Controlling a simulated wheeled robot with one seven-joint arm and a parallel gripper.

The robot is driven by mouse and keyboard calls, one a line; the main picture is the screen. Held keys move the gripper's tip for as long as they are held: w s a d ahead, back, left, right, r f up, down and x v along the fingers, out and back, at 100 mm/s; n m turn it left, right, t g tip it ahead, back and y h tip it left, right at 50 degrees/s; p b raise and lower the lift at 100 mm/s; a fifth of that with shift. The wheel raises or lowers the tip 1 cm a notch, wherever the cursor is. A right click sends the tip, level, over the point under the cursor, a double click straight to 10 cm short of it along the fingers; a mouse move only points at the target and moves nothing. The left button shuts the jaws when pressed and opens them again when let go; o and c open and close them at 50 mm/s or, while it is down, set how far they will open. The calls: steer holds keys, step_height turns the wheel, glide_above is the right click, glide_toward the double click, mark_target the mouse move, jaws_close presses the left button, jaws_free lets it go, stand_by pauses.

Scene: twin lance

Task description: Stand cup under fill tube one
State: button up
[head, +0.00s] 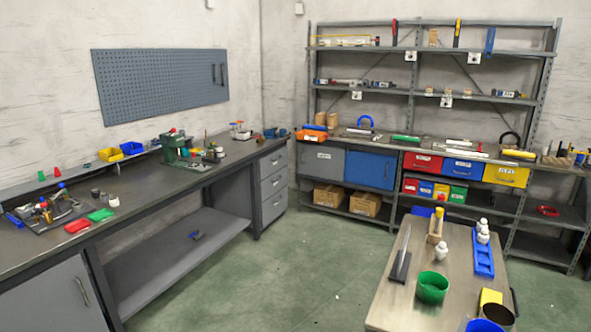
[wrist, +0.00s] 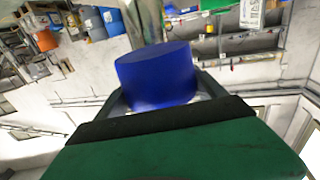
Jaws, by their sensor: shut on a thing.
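In the wrist view a blue cup (wrist: 156,78) sits between the two dark fingers of my gripper (wrist: 160,92), which is shut on it. Its smooth side and one flat end show; I cannot tell its tilt. A grey metallic tube or post (wrist: 143,22) shows just beyond the cup; I cannot tell whether they touch. I cannot tell which thing is fill tube one. I cannot make out my gripper in the head view.
The table also holds a green cup (head: 432,289), white bottles, a blue rack (head: 483,255) and a wooden block (head: 437,232). A long workbench (head: 140,185) stands left, with clear green floor (head: 300,270) between.

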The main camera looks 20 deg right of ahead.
steer(key=shift+s+d+f, duration=0.15)
steer(key=shift+s, duration=0.05)
steer(key=shift+w, duration=0.4)
steer(key=w+a+r+n+t+y, duration=0.2)
steer(key=w+a+n+t+y, duration=0.5)
steer(key=w+a, duration=1.35)
steer(key=w+a+n+t+y, duration=0.1)
steer(key=w+a+n+y, duration=0.25)
steer(key=a, duration=0.65)
steer(key=w+a+n+t+y, duration=0.2)
steer(key=a+y, duration=0.3)
steer(key=a, duration=0.5)
step_height(320, 180, down, 3)
steer(key=s+a, duration=0.1)
steer(key=s, duration=0.1)
step_height(320, 180, up, 6)
steer(key=s, duration=0.2)
steer(key=shift+s, duration=0.35)
steer(key=shift+f, duration=0.1)
